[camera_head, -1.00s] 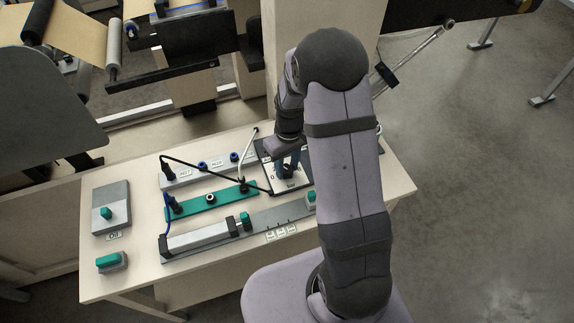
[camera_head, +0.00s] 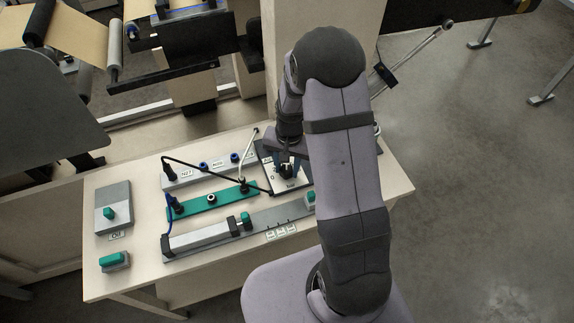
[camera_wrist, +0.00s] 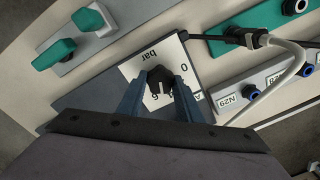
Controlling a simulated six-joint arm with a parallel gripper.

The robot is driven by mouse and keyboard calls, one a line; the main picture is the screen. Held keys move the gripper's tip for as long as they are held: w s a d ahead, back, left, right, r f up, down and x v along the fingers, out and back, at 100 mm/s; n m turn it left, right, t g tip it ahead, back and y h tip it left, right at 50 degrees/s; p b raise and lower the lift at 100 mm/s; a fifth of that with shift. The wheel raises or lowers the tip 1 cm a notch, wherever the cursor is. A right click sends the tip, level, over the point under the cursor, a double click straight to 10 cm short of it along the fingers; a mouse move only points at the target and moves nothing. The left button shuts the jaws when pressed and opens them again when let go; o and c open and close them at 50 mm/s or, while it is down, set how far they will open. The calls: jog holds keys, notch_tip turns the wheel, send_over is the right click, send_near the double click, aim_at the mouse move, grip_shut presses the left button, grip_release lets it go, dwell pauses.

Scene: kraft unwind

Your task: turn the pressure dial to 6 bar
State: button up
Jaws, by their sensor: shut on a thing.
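The pressure dial has a black knob (camera_wrist: 157,77) on a white scale plate (camera_wrist: 138,66), set on a dark panel; the plate also shows in the head view (camera_head: 291,184). The plate carries the word "bar", a 0 and a 6 near my finger, upside down in the wrist view. My gripper (camera_wrist: 159,84) is shut on the knob, one blue-grey finger on each side. In the head view my gripper (camera_head: 287,171) stands over the panel, partly behind my arm. I cannot read the knob's exact setting, and my fingers hide part of the scale.
A white hose (camera_wrist: 277,75) and a dark fitting run close beside the dial panel. A green strip (camera_head: 212,201), a grey labelled strip (camera_head: 200,172) and a cylinder (camera_head: 203,236) lie to the left. Two boxes with green knobs stand at the bench's left end.

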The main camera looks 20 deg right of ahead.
aim_at(288, 170)
jog(key=shift+m+p, duration=0.3)
jog(key=shift+m, duration=1.6)
jog(key=o, duration=1)
jog(key=shift+o, duration=0.2)
jog(key=shift+r, duration=0.15)
jog(key=shift+s+r+b, duration=0.15)
jog(key=shift+r+b, duration=0.7)
jog(key=shift+r, duration=2.7)
